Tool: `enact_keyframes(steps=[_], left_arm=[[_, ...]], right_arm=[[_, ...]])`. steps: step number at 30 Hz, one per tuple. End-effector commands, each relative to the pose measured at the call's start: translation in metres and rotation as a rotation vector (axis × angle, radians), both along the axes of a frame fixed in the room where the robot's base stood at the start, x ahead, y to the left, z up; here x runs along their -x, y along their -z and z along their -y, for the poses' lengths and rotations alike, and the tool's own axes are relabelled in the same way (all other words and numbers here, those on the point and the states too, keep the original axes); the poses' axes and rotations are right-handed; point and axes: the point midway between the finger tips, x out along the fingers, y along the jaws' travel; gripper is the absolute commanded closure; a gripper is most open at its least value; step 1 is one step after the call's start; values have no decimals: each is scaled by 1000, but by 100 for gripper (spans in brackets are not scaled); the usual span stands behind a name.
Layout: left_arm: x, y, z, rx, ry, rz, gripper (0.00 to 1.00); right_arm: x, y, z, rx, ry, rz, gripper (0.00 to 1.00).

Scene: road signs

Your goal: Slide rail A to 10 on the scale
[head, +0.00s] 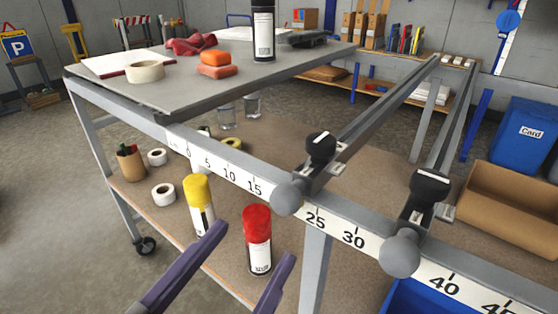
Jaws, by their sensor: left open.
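A white scale strip (229,174) runs along the table's front edge, with numbers from 0 at left up past 40 at right. Two metal rails cross it. The left rail (385,107) has a black knob (320,146) and a grey ball end (287,198) covering the scale between 15 and 25. The right rail (455,115) has a black knob (429,185) and a grey ball end (399,253) between 30 and 40. No letter is readable on either rail. My left gripper (253,243) is open and empty, its purple fingers below and left of the left rail's ball end. My right gripper is out of view.
A grey tabletop (200,95) holds tape, orange blocks, a red cloth and a black spray can (263,32). A yellow-capped can (198,205) and a red-capped can (257,240) stand on the lower shelf. A blue bin (515,135) and a cardboard box (510,205) are at right.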

Motion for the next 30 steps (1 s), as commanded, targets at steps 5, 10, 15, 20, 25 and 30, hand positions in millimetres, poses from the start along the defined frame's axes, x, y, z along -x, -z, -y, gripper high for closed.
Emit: enact_keyframes(steps=[5,10,15,20,25,30], left_arm=[[-28,-2,12,1,0,4,26],[-58,-1,25,2,0,1,26],[-78,-1,34,-1,1,0,26],[-85,-2,37,0,1,-1,26],[-85,-2,37,-1,1,-2,26],[-85,-2,37,-1,1,-2,40]], right_arm=[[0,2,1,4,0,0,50],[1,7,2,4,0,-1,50],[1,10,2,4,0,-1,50],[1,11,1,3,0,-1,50],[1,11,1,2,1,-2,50],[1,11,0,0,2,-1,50]])
